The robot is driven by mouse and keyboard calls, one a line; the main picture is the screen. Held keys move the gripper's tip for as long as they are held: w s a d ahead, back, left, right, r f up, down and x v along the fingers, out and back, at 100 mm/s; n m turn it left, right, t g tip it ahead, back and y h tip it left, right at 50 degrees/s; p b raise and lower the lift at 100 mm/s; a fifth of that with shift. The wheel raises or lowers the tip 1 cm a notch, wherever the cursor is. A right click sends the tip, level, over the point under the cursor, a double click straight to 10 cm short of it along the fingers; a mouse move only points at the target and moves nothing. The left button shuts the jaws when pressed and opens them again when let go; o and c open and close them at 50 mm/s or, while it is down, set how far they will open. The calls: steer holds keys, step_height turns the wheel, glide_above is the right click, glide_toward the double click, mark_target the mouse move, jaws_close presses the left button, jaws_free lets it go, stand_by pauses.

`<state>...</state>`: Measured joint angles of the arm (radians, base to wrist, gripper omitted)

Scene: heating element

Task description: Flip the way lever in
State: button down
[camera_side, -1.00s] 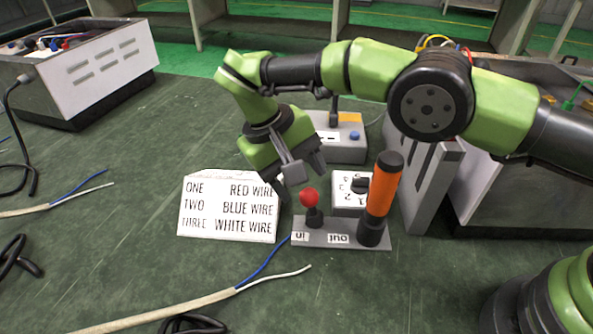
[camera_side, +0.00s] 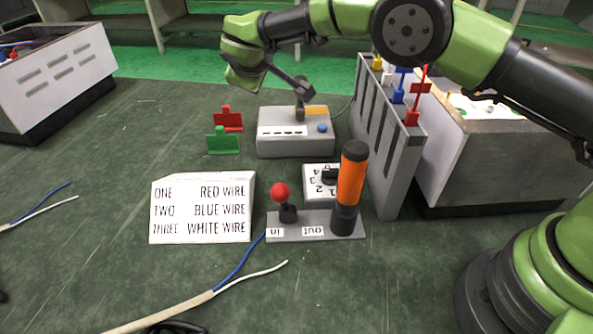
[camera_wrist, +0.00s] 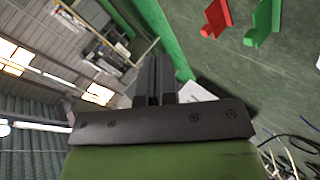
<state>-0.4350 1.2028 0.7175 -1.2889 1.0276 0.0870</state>
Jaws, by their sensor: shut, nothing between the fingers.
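The way lever with a red ball knob (camera_side: 280,191) stands on a grey plate (camera_side: 330,235) in the side view. Its knob leans slightly left of its black base, toward the label "in"; the label "out" is to the right. An orange handle with black ends (camera_side: 350,182) stands at the plate's right. My gripper is raised at the upper left in the side view, well above and behind the lever, not touching it. In the wrist view its dark fingers (camera_wrist: 154,68) are together and empty. The lever does not show there.
A numbered dial box (camera_side: 318,193) sits right behind the lever. A grey control box (camera_side: 295,145) is farther back, with red (camera_side: 228,119) and green (camera_side: 222,142) flag pieces beside it. A white wire-order sign (camera_side: 203,210) stands left. A slotted grey panel (camera_side: 385,150) stands right.

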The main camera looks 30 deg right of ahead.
steer(key=w+r+n+t+y, duration=0.3)
steer(key=w+n, duration=0.1)
steer(key=n, duration=0.1)
steer(key=n+g+y, duration=0.8)
steer(key=n+g, duration=0.7)
steer(key=n, duration=0.4)
glide_toward(280, 197)
steer(key=shift+t, duration=0.3)
steer(key=f, duration=0.2)
steer(key=s+f, duration=0.1)
steer(key=f, duration=0.3)
steer(key=shift+s+a+f, duration=0.15)
steer(key=shift+s+a, duration=0.15)
steer(key=shift+a, duration=0.1)
